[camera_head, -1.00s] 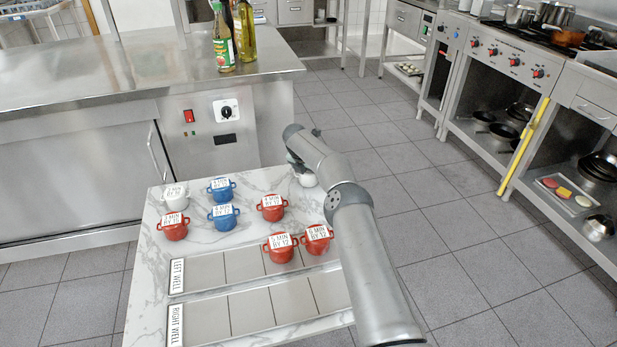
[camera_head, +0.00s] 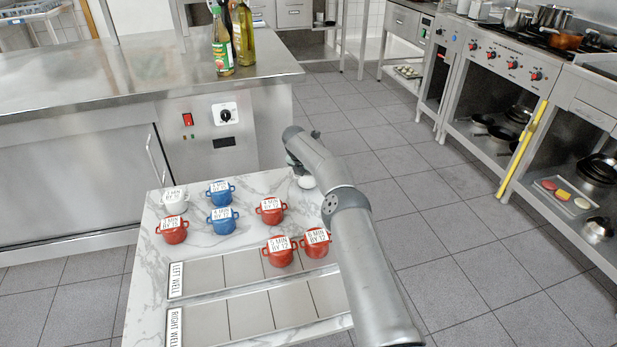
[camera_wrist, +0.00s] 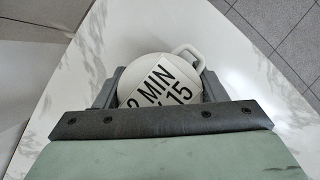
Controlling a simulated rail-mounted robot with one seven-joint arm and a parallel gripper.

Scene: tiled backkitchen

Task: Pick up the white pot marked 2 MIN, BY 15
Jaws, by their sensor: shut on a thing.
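The white pot marked 2 MIN, BY 15 (camera_wrist: 160,82) fills the space between the jaws in the wrist view, with its label facing up and one loop handle at the upper right. My gripper (camera_wrist: 160,92) is shut on it. In the head view my gripper is mostly hidden by my arm at the far right of the marble table, and a small part of the white pot (camera_head: 306,182) shows beneath it. I cannot tell whether the pot's base touches the table.
On the marble table (camera_head: 150,305) stand another white pot (camera_head: 174,203), two blue pots (camera_head: 222,224) and several red pots (camera_head: 174,235). Two red ones stand in the left well (camera_head: 205,279); the right well (camera_head: 207,325) looks empty where visible. A steel counter (camera_head: 80,90) stands behind.

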